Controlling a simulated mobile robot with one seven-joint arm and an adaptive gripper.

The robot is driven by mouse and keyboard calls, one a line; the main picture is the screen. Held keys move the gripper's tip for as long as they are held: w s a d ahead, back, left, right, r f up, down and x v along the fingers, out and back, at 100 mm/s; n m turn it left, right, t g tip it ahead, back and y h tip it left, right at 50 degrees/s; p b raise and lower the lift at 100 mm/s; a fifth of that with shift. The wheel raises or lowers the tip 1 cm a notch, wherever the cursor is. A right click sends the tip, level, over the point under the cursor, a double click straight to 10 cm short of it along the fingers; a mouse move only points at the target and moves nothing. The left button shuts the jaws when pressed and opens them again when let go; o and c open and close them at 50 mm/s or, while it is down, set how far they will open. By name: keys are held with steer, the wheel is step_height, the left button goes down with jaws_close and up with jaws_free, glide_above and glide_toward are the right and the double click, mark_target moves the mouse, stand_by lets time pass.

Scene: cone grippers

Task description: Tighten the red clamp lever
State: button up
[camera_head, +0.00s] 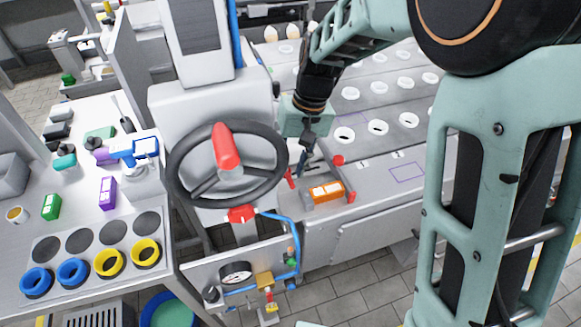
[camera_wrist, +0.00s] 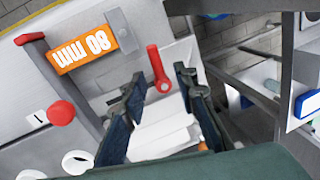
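The red clamp lever (camera_wrist: 154,65) lies between and beyond my fingertips in the wrist view, its round end toward my gripper. In the head view the red lever (camera_head: 290,178) shows as a small red piece left of the fingers, beside the steering wheel rim. My gripper (camera_head: 302,168) points down over the fixture at the bench's near edge. In the wrist view my gripper (camera_wrist: 160,80) is open, one finger on each side of the lever. I see no clear contact; the remaining distance is hard to tell.
An orange marked block (camera_head: 326,191) sits in the fixture, with a red knob (camera_head: 338,160) and a red-ended bar (camera_wrist: 29,38) nearby. The black steering wheel (camera_head: 182,155), with a red cone (camera_head: 226,147), stands close at left. Blue hose (camera_head: 297,240) runs below.

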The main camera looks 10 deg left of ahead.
steer(key=shift+f, duration=0.45)
steer(key=shift+c, duration=0.3)
jaws_close()
